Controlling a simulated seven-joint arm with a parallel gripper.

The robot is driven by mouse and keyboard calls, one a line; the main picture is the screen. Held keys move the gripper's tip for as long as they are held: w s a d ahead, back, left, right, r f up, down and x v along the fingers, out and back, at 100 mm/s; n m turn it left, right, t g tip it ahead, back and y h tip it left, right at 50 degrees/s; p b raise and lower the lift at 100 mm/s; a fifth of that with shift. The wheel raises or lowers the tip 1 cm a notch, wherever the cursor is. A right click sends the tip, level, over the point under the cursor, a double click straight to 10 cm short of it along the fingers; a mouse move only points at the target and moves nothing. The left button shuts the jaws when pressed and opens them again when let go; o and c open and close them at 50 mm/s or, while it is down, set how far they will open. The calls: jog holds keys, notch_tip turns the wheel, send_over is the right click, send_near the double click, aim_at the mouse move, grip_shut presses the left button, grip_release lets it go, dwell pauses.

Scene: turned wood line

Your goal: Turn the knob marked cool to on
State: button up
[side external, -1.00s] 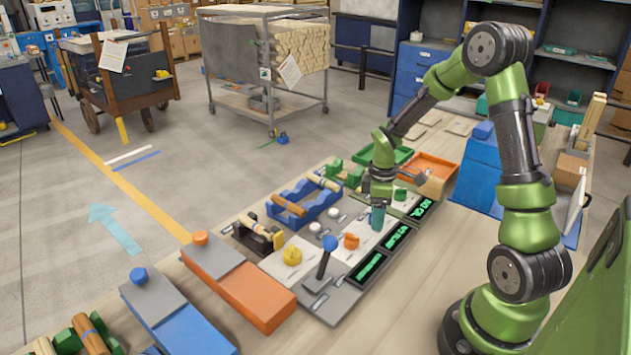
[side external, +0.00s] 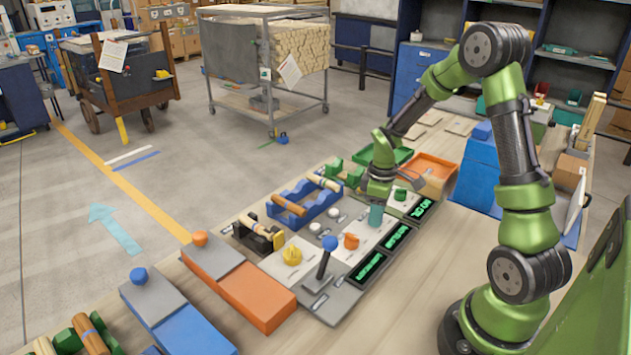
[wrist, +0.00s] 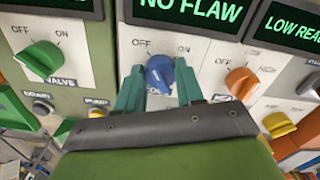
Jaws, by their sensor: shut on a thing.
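The blue knob (wrist: 159,74) sits on a pale panel, with OFF printed at its upper left and ON at its upper right. The label under it is partly hidden and looks like COOL. My gripper (wrist: 159,88) is shut on this knob, with one green finger on each side. The knob stands roughly upright between the two words; its exact pointing is hard to tell. In the side external view my gripper (side external: 376,216) is down at the panel row and hides the knob.
A green VALVE knob (wrist: 41,58) is on the left and an orange knob (wrist: 240,82) on the right. A yellow knob (wrist: 279,124) is at lower right. A display (wrist: 190,14) above reads NO FLAW. A blue-topped lever (side external: 326,262) stands near the orange knob (side external: 351,241).

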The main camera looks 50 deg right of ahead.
jog(key=m, duration=0.4)
jog(key=shift+a+m, duration=0.1)
jog(key=shift+m, duration=0.2)
jog(key=m, duration=0.3)
jog(key=shift+m, duration=0.4)
jog(key=m, duration=0.3)
jog(key=shift+w, duration=0.1)
jog(key=shift+m, duration=2)
jog(key=o, duration=1)
jog(key=shift+o, duration=0.2)
notch_tip(320, 180, up, 17)
